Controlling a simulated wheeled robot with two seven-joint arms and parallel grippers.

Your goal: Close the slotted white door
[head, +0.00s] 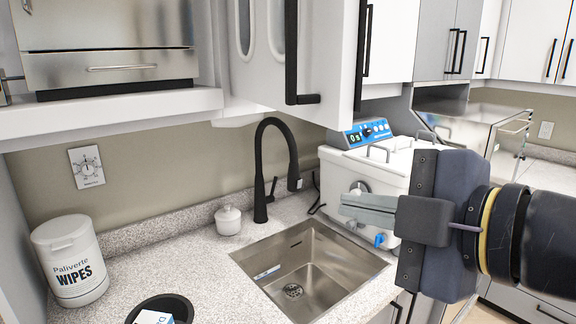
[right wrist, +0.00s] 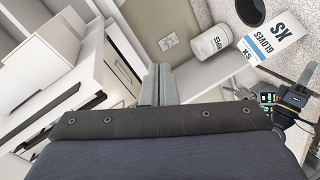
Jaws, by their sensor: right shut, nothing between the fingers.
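The slotted white door (head: 330,70) is at the top middle of the head view. It stands open, swung out from the upper cabinet, with rounded slots in its face. A black bar handle (head: 291,50) is on it near its free edge. The top of the door is cut off by the frame. My right gripper (head: 345,208) is shut and empty, below and to the right of the door's lower edge and apart from it in the picture. Its fingers also show in the right wrist view (right wrist: 158,85).
A black faucet (head: 268,165) rises beside the sink (head: 335,262), below the door. A white tabletop device (head: 340,175) stands behind my right gripper. A wipes tub (head: 70,262) is on the left counter. A steel appliance (head: 110,68) sits on the shelf at upper left.

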